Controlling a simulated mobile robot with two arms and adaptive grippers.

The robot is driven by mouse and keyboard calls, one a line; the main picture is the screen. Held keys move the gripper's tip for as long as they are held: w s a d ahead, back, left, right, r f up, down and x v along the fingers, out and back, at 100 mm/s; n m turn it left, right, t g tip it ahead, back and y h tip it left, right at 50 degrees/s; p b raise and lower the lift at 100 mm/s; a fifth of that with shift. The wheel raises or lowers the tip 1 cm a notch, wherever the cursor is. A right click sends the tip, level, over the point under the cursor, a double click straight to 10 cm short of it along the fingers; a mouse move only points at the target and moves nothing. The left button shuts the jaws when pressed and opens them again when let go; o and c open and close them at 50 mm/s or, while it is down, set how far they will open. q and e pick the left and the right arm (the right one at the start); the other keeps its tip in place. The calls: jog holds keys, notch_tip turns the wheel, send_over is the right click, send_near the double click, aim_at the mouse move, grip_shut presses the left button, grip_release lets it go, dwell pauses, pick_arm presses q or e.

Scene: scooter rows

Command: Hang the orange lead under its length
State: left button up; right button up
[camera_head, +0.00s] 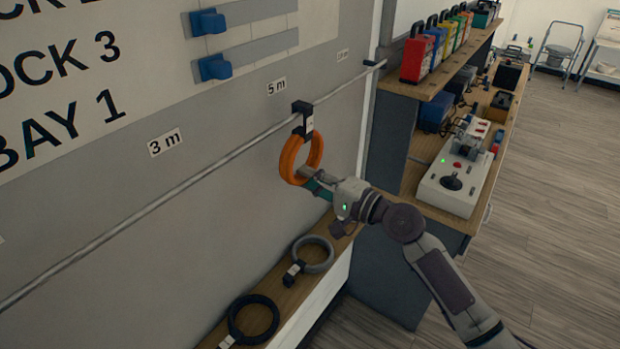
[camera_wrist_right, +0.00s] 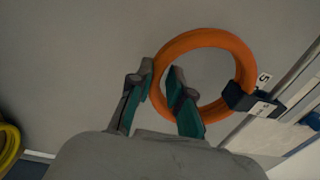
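The orange lead (camera_head: 290,158) is a coiled ring with a black clip (camera_head: 302,108) at its top. The clip overlaps the wall rail (camera_head: 230,160), just right of the "5 m" label (camera_head: 276,86); I cannot tell whether it is hooked over the rail. My right gripper (camera_head: 314,181) is at the ring's lower right. In the right wrist view the gripper (camera_wrist_right: 160,82) has one finger outside the orange lead (camera_wrist_right: 205,38) and one inside, closed against its coil. The clip (camera_wrist_right: 250,101) also overlaps the rail there. My left gripper is out of view.
A grey lead (camera_head: 318,254) and a black lead (camera_head: 253,318) lie on the wooden ledge below. A "3 m" label (camera_head: 165,142) is farther left. A workbench with a control box (camera_head: 455,185) and coloured boxes stands at the right.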

jog(key=o, duration=0.3)
